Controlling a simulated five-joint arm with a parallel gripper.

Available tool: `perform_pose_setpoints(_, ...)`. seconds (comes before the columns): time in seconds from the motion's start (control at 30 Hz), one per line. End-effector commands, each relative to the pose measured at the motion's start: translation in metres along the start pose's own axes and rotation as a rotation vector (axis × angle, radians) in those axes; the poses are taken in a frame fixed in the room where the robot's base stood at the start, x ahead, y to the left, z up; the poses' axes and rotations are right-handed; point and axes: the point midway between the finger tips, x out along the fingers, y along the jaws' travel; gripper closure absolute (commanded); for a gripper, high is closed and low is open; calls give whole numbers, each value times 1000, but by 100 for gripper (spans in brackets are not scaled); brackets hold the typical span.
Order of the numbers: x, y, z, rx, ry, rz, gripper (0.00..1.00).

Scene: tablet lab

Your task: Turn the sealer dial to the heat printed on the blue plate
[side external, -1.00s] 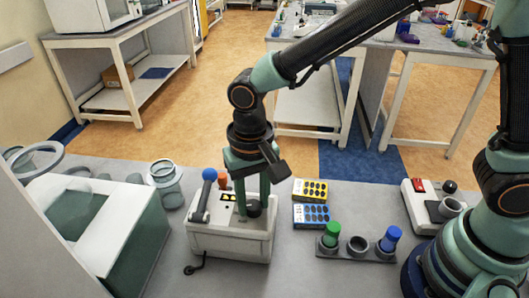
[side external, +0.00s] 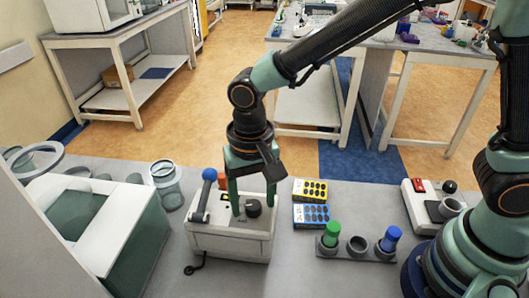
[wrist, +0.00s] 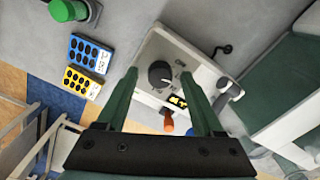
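The sealer (side external: 228,243) is a pale box with a round black dial (side external: 254,208) on top. In the wrist view the dial (wrist: 160,74) shows a small light mark, too small to read as a setting. My gripper (side external: 251,203) is open, pointing down over the sealer. Its two green fingers are on either side of the dial in both views, with gaps between; I cannot tell their exact height. The blue plate (side external: 312,216) lies right of the sealer with dark ovals and small print, unreadable; it also shows in the wrist view (wrist: 90,52).
A yellow plate (side external: 310,190) lies behind the blue one. The sealer has a blue-knobbed lever (side external: 209,175) and an orange knob (side external: 222,178) near my gripper. A rack (side external: 355,250) with green and blue-capped vials stands right. A glass jar (side external: 165,185) stands left.

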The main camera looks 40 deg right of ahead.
Motion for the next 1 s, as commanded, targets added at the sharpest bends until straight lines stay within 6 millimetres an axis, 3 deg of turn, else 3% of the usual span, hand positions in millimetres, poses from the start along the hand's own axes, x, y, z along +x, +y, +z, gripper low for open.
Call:
perform_pose_setpoints(0.27,-17,-1,0,-1,3,-4,31)
perform_pose_setpoints(0.7,-101,0,0,0,3,-4,31)
perform_pose_setpoints(1.0,-121,0,0,0,0,0,31)
